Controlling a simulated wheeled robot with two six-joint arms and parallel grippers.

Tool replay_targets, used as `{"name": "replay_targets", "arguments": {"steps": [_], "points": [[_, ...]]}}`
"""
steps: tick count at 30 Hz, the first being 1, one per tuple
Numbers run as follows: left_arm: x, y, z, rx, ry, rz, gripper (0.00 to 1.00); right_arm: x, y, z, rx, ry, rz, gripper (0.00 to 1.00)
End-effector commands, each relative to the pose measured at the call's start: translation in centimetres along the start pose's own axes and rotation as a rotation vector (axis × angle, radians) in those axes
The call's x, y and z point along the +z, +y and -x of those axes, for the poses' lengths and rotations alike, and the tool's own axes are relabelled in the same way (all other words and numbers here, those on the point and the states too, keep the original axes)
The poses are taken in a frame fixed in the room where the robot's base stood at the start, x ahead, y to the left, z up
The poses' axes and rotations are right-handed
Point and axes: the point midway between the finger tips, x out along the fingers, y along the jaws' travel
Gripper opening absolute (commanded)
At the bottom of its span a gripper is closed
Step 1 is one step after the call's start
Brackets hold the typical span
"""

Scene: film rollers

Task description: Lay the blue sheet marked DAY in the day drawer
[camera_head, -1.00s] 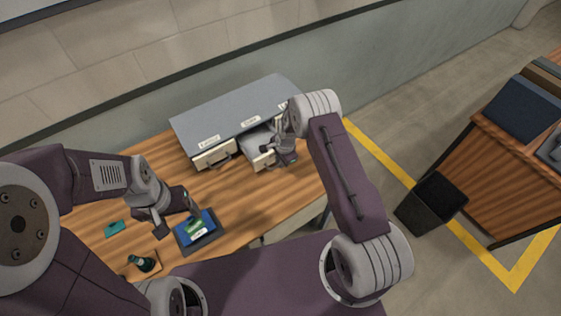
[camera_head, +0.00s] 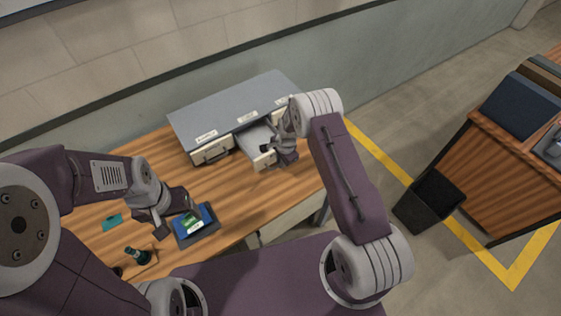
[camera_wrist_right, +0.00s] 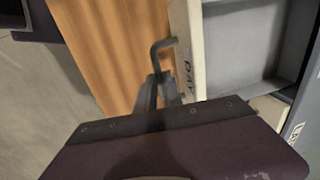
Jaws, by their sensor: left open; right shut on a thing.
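The blue sheet (camera_head: 208,213) with a green and white patch lies on a dark tray (camera_head: 202,239) on the wooden table; its marking is too small to read. My left gripper (camera_head: 178,215) is open, just above and left of the sheet. The day drawer (camera_head: 263,160) stands pulled out from the grey cabinet, and its inside looks empty where I see it. In the right wrist view its pale front (camera_wrist_right: 188,50) reads DAY. My right gripper (camera_head: 279,152) is shut on the drawer's handle (camera_wrist_right: 160,48); the arm hides part of the drawer.
The grey cabinet (camera_head: 225,105) has another drawer (camera_head: 211,152), shut, left of the open one. A teal piece (camera_head: 112,221) and a dark green bottle-like thing (camera_head: 137,256) lie at the table's left. A black bin (camera_head: 428,200) stands on the floor at right.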

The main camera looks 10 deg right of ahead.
Motion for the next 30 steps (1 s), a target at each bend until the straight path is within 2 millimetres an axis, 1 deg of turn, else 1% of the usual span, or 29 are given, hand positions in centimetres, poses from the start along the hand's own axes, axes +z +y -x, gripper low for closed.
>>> {"name": "replay_targets", "arguments": {"steps": [5,6,8,9,17,19,22,27,30], "points": [[0.0,0.0,0.1,0.0,0.001,0.0,0.73,0.2,0.1,0.1,0.005,-0.004,0.0,0.0],[0.0,0.0,0.1,0.0,0.001,0.0,0.73,0.2,0.1,0.1,0.004,-0.003,0.0,0.14],[0.0,0.0,0.1,0.0,0.001,0.0,0.73,0.2,0.1,0.1,0.004,-0.003,0.0,0.3],[0.0,0.0,0.1,0.0,0.001,0.0,0.73,0.2,0.1,0.1,0.003,-0.003,0.0,0.33],[0.0,0.0,0.1,0.0,0.001,0.0,0.73,0.1,0.0,0.1,0.001,-0.002,0.0,0.33],[0.0,0.0,-0.1,0.0,0.001,0.0,0.73,0.1,-0.1,0.6,-0.001,-0.001,0.0,0.33],[0.0,0.0,-0.4,0.0,0.001,0.0,0.73,0.1,-0.2,2.4,-0.002,0.0,0.001,0.33],[0.1,0.0,-0.9,0.0,0.001,0.0,0.73,0.2,-0.1,6.2,-0.002,0.0,0.0,0.33],[0.1,0.0,-1.1,0.0,0.001,0.0,0.73,0.2,-0.2,7.9,0.0,-0.001,0.0,0.33]]}}
